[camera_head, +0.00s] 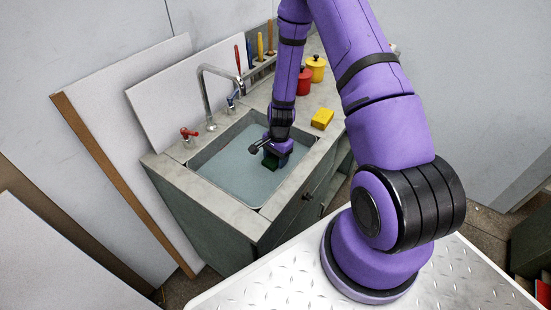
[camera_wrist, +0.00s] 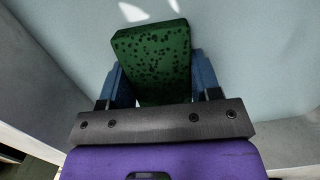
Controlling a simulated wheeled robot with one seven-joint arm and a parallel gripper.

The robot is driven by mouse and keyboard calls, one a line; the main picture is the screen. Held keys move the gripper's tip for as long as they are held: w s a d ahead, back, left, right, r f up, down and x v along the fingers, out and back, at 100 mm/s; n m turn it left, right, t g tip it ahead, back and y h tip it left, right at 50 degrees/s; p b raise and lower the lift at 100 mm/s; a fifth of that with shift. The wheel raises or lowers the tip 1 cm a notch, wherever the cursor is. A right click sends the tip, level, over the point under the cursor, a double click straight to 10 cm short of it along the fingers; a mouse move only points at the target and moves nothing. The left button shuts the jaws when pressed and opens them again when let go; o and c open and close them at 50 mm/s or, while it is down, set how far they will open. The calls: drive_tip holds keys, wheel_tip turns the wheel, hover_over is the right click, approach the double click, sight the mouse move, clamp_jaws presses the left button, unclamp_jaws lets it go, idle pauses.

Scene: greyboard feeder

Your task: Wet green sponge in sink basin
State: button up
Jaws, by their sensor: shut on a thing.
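The green sponge (camera_wrist: 152,55) is dark green with darker spots, and it sits between the two blue fingers of my gripper (camera_wrist: 160,88) in the wrist view. The gripper is shut on it. In the head view, the sponge (camera_head: 271,161) shows as a small dark green block under my gripper (camera_head: 274,157), inside the sink basin (camera_head: 240,165). The basin holds pale blue-grey water or has a floor of that colour. I cannot tell whether the sponge touches that surface.
A faucet (camera_head: 205,95) with a red handle (camera_head: 189,132) and a blue handle (camera_head: 231,101) stands behind the basin. A yellow sponge (camera_head: 322,118) lies on the counter right of it. Red (camera_head: 305,82) and yellow (camera_head: 316,68) canisters stand farther back. The basin's left part is clear.

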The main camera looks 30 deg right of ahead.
idle(0.3)
wheel_tip(320, 180, up, 10)
drive_tip(key=shift+r, duration=0.25)
idle(1.2)
idle(1.1)
wheel_tip(320, 180, up, 4)
idle(0.5)
idle(0.4)
